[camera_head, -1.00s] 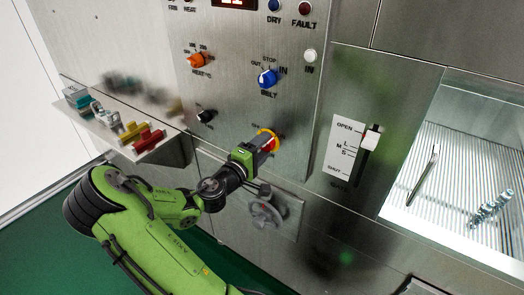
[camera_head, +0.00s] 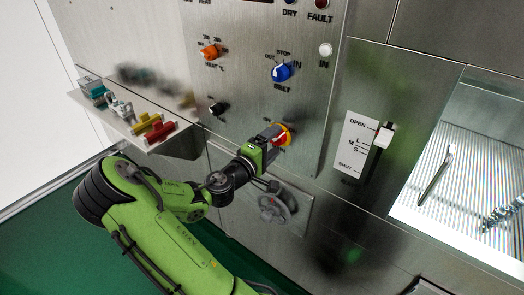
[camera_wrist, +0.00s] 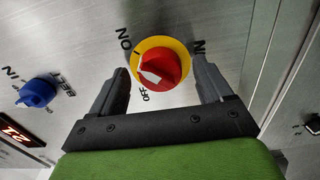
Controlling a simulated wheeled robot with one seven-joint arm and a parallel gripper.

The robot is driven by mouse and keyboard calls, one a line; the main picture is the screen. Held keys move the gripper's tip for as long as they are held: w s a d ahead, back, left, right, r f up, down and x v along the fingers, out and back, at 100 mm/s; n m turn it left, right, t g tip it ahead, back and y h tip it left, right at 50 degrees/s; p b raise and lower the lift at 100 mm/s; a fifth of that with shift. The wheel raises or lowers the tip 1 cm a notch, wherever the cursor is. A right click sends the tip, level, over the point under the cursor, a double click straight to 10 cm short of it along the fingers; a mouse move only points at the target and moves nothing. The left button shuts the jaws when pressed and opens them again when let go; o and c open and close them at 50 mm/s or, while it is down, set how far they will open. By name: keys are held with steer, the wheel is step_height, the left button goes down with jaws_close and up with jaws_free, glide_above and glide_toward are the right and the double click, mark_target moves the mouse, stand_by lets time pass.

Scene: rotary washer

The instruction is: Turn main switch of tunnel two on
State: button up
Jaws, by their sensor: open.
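The main switch is a red round knob (camera_wrist: 157,72) with a white pointer, set on a yellow ring (camera_wrist: 160,42). ON and OFF labels sit to its left in the wrist view, and the pointer lies toward OFF. The switch also shows in the head view (camera_head: 282,134), partly hidden by my gripper. My gripper (camera_wrist: 161,70) is open, with one finger on each side of the knob. The fingers look clear of the knob at both sides. I cannot tell the exact depth between fingertips and panel.
A handwheel (camera_head: 274,207) sits below. A shelf (camera_head: 180,143) holds coloured parts at left. A slider (camera_head: 383,137) is at right.

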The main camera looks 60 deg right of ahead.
steer(key=w+a, duration=0.2)
steer(key=a, duration=1.3)
steer(key=shift+w, duration=0.2)
